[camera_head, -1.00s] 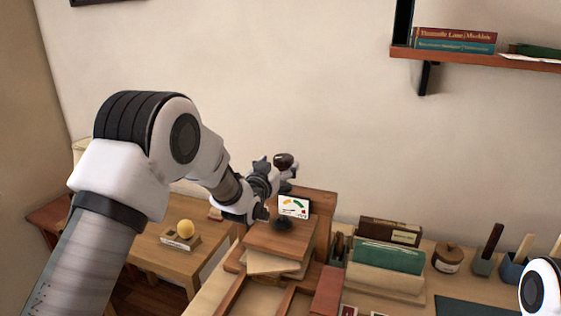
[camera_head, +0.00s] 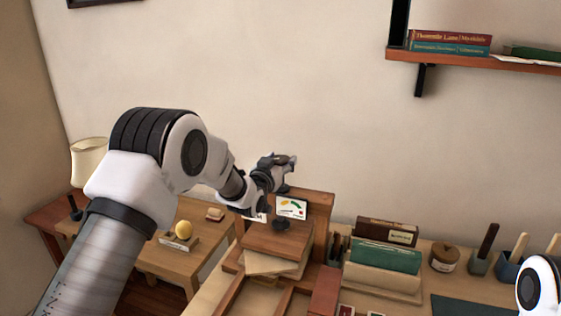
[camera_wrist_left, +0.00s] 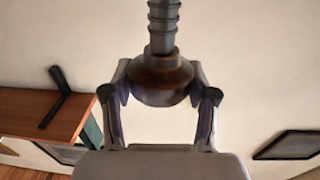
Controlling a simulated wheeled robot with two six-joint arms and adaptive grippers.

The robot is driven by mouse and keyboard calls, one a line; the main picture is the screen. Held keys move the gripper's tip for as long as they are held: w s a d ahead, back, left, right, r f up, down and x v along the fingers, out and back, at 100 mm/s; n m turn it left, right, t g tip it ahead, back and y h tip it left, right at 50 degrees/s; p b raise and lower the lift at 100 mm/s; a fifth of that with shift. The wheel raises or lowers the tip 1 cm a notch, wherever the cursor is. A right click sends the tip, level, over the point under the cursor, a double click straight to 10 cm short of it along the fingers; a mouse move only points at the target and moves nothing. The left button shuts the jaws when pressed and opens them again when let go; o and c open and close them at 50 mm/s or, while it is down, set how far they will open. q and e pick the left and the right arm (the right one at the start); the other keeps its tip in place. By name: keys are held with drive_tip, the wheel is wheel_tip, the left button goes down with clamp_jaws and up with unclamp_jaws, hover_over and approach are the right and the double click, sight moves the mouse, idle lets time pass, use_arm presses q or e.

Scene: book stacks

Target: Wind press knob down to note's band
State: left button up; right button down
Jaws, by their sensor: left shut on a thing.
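The press stands left of the middle in the head view, with a wooden back (camera_head: 319,207) and stacked boards (camera_head: 270,238). A white note (camera_head: 291,207) with a coloured gauge is on its front; a dark round foot sits on the boards below it. My left gripper (camera_head: 289,161) is at the top of the press and largely covers the knob there. In the left wrist view, the round dark brown knob (camera_wrist_left: 160,80) sits between the two fingers, with a grey ribbed screw (camera_wrist_left: 163,25) running from it. My left gripper is shut on the knob. The right gripper is out of view.
Books (camera_head: 386,256), a round jar (camera_head: 445,257) and holders stand right of the press. A wall shelf (camera_head: 470,59) is at the upper right. A side table (camera_head: 195,262) with a yellow ball (camera_head: 183,229) and a lamp (camera_head: 88,160) are at left.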

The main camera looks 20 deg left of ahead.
use_arm(q)
drive_tip(key=shift+m+h, duration=0.3)
drive_tip(key=shift+h, duration=0.2)
drive_tip(key=shift+m+h, duration=0.3)
drive_tip(key=shift+h, duration=0.1)
drive_tip(key=shift+a+m+g+h, duration=0.1)
drive_tip(key=shift+m+g+h, duration=0.4)
drive_tip(key=shift+h, duration=0.4)
drive_tip(key=m+g+h+p, duration=0.1)
drive_tip(key=m+h, duration=0.1)
drive_tip(key=m+g+h+p, duration=0.1)
drive_tip(key=h, duration=0.2)
drive_tip(key=shift+r+m+p, duration=0.2)
drive_tip(key=shift+m+p, duration=0.2)
drive_tip(key=shift+w+f+m+g+h, duration=0.1)
drive_tip(key=shift+f+m+g+h, duration=0.05)
drive_tip(key=shift+m+g+h, duration=0.95)
drive_tip(key=shift+f+m+g+h, duration=0.1)
drive_tip(key=shift+m+g+h, duration=0.2)
drive_tip(key=shift+g+h, duration=0.25)
drive_tip(key=shift+f+m+g+h+b, duration=0.1)
drive_tip(key=shift+m+g+h+b, duration=0.3)
drive_tip(key=shift+m+g+h, duration=0.25)
drive_tip(key=shift+m+g+h+b, duration=0.6)
drive_tip(key=shift+m+g+b, duration=0.2)
drive_tip(key=shift+g, duration=0.3)
drive_tip(key=shift+r, duration=0.2)
